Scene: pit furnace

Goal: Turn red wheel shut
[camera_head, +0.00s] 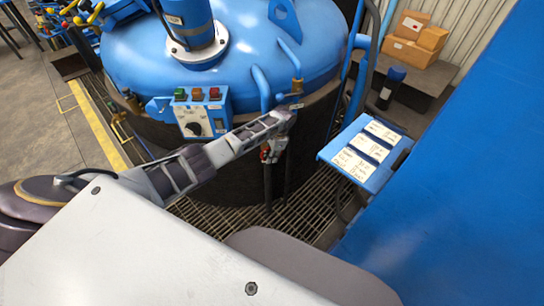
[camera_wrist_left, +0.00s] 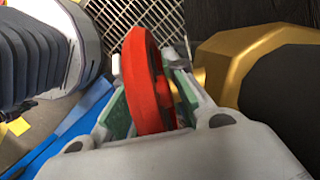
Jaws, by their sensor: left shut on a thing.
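The red wheel (camera_wrist_left: 143,75) shows edge-on in the left wrist view, with a brass-coloured stem at its right side. My left gripper (camera_wrist_left: 150,90) has its green-lined fingers on both sides of the rim and is shut on it. In the head view my left gripper (camera_head: 273,150) is at the front side of the blue furnace, near a pipe. Only a small bit of red (camera_head: 264,155) shows there; the arm and gripper hide the rest of the wheel. My right gripper is in neither view.
The blue furnace lid (camera_head: 245,45) fills the top middle. A control box (camera_head: 203,112) with buttons and a dial is left of the gripper. A blue stand with paper labels (camera_head: 361,155) is to the right. Grating (camera_head: 235,212) covers the floor; cardboard boxes (camera_head: 412,40) sit behind.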

